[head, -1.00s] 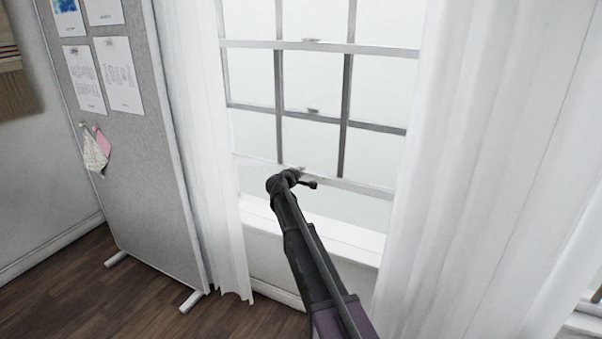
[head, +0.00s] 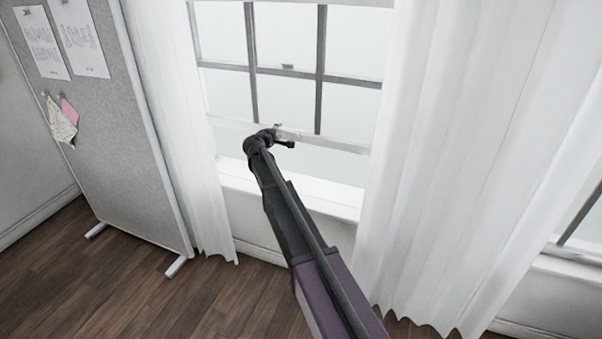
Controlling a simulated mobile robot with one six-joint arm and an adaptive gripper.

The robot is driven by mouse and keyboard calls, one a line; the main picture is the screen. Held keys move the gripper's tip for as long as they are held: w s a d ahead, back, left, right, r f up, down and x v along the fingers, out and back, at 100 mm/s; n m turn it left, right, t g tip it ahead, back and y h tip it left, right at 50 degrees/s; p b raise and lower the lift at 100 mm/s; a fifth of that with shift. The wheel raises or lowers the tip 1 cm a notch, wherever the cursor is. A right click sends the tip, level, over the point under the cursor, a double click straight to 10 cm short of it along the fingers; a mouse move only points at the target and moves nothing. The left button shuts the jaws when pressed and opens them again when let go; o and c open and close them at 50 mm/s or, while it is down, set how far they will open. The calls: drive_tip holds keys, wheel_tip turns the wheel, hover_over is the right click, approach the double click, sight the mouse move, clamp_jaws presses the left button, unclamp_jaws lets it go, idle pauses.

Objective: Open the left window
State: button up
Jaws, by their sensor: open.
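The left window (head: 345,146) is a white-framed sash window with dark glazing bars between white curtains. The bottom rail of its sash stands above the sill, with a pale gap below it. My gripper (head: 286,138) is at this bottom rail, near its middle, at the end of my dark arm. It is open. The wrist hides much of the fingers, and I cannot tell whether they touch the rail. A small metal fitting (head: 287,67) shows higher on the window.
A white sill (head: 320,194) lies below the gap. Curtains hang on the left (head: 172,110) and right (head: 445,150). A grey pinboard (head: 115,150) on feet stands at the left. Part of another window (head: 583,222) shows at the far right. Wooden floor at the lower left is clear.

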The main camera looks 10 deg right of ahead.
drive_tip(key=shift+s+f+b, duration=0.1)
drive_tip(key=shift+f+b, duration=10.6)
drive_tip(key=shift+f, duration=0.15)
drive_tip(key=r+p+v, duration=0.1)
drive_tip(key=p+v, duration=0.3)
drive_tip(key=v, duration=1)
drive_tip(key=s+d+r+m+g+y+p, duration=0.1)
drive_tip(key=s+d+r+m+g+p, duration=0.2)
drive_tip(key=s+r+p, duration=0.5)
drive_tip(key=s+d+r+m+g+y+p, duration=0.1)
drive_tip(key=s+d+r+m+g+p, duration=0.3)
drive_tip(key=p, duration=1.4)
drive_tip(key=s+d+r+g, duration=0.1)
drive_tip(key=s+d+r, duration=0.3)
drive_tip(key=s, duration=0.2)
drive_tip(key=shift+r+p, duration=0.25)
drive_tip(key=shift+p, duration=0.1)
drive_tip(key=shift+s+d, duration=0.1)
drive_tip(key=shift+d, duration=0.05)
drive_tip(key=shift+f, duration=0.1)
